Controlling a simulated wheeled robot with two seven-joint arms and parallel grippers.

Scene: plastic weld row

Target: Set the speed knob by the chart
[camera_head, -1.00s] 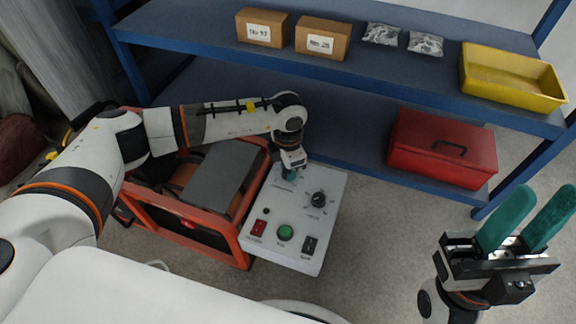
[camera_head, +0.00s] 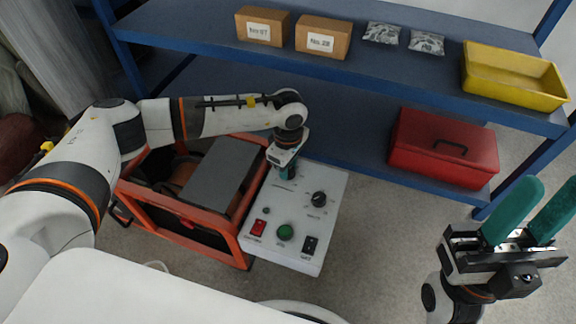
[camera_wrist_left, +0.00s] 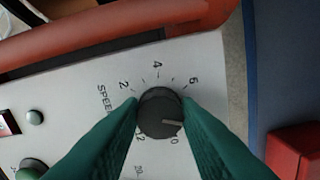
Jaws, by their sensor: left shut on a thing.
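The control panel (camera_head: 300,232) is a pale grey box top at the centre of the head view. In the left wrist view the black speed knob (camera_wrist_left: 160,112) has a white pointer line directed right and slightly down. A printed scale (camera_wrist_left: 157,65) around it shows 2, 4, 6, 10 and 12; the part between 6 and 10 is hidden by a finger. My left gripper (camera_wrist_left: 160,108) is shut on the knob with green fingers on both sides. In the head view my left gripper (camera_head: 283,172) covers this knob. My right gripper (camera_head: 552,190) is open and empty. I see no chart.
The panel also has a second black knob (camera_head: 319,199), a green button (camera_head: 285,232), a red switch (camera_head: 258,228) and a black switch (camera_head: 310,244). An orange-framed machine (camera_head: 205,240) stands left. Behind is a blue shelf (camera_head: 200,38) with boxes, bags and a yellow tray (camera_head: 515,92); a red toolbox (camera_head: 442,148) sits below.

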